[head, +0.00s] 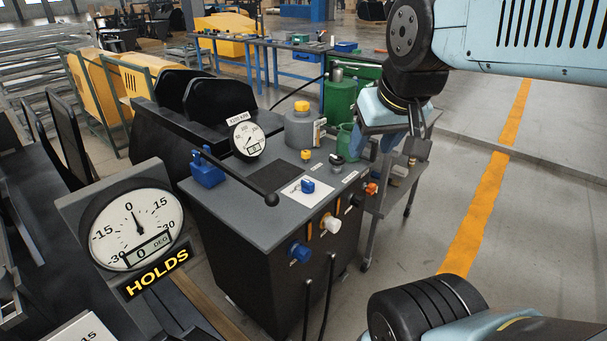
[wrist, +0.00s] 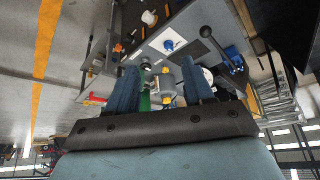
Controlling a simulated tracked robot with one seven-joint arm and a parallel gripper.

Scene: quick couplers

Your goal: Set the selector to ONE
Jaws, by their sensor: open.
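A small blue selector knob (head: 308,186) sits on a white plate (head: 292,189) on top of the dark grey console (head: 235,212). Its position marks are too small to read. The knob also shows in the wrist view (wrist: 169,45), beyond the fingers. My gripper (head: 388,143) hangs over the right back side of the console, apart from the knob. In the wrist view its two blue-grey fingers (wrist: 159,67) are spread apart, with nothing held between them. In the head view part of the gripper is hidden behind its own wrist.
A black lever (head: 235,178) in a blue base crosses the console's left side. A gauge (head: 247,138), a grey canister with yellow cap (head: 302,127) and a green container (head: 350,143) stand at the back. Coloured couplers (head: 331,224) stick out of the front.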

